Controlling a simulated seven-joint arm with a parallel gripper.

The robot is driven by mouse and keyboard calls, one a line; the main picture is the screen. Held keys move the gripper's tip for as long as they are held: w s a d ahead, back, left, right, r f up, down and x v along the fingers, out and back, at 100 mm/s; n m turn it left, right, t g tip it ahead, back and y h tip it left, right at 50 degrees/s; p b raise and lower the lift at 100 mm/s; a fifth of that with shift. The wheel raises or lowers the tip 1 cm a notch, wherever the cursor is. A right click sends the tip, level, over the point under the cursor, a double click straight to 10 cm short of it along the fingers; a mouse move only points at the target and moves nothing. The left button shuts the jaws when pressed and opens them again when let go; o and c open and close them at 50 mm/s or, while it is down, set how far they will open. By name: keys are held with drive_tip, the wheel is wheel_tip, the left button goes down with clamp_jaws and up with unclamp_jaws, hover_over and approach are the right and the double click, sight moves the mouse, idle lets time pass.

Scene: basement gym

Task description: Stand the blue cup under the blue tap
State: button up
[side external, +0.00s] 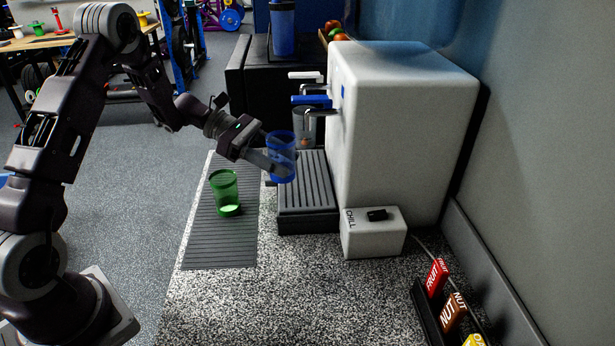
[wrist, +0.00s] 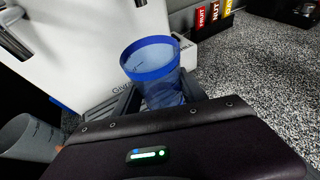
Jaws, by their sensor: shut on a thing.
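The translucent blue cup (side external: 281,145) is upright in my gripper (side external: 277,168), which is shut on its side. It is held near the left edge of the drip tray (side external: 306,222), and I cannot tell its height above the tray. In the wrist view the cup (wrist: 151,62) sits between the fingers (wrist: 160,98), its open rim facing the camera. The blue tap (side external: 312,99) juts from the white dispenser (side external: 400,110), up and right of the cup. A white-levered tap (side external: 306,76) is beyond it.
A grey clear cup (side external: 304,122) stands behind the blue cup, near the taps; it also shows in the wrist view (wrist: 30,138). A green cup (side external: 224,186) stands on the ribbed mat (side external: 215,250). A CHILL box (side external: 372,238) sits in front of the dispenser.

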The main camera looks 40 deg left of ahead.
sight(293, 158)
drive_tip(key=d, duration=0.1)
drive_tip(key=w+d, duration=0.1)
drive_tip(key=d, duration=0.2)
drive_tip(key=shift+w+d, duration=0.2)
drive_tip(key=shift+w, duration=0.2)
drive_tip(key=shift+w+d, duration=0.2)
drive_tip(key=shift+d, duration=0.3)
wheel_tip(293, 158, down, 3)
drive_tip(key=shift+f, duration=0.3)
drive_tip(key=shift+f, duration=0.1)
drive_tip(key=o, duration=1.3)
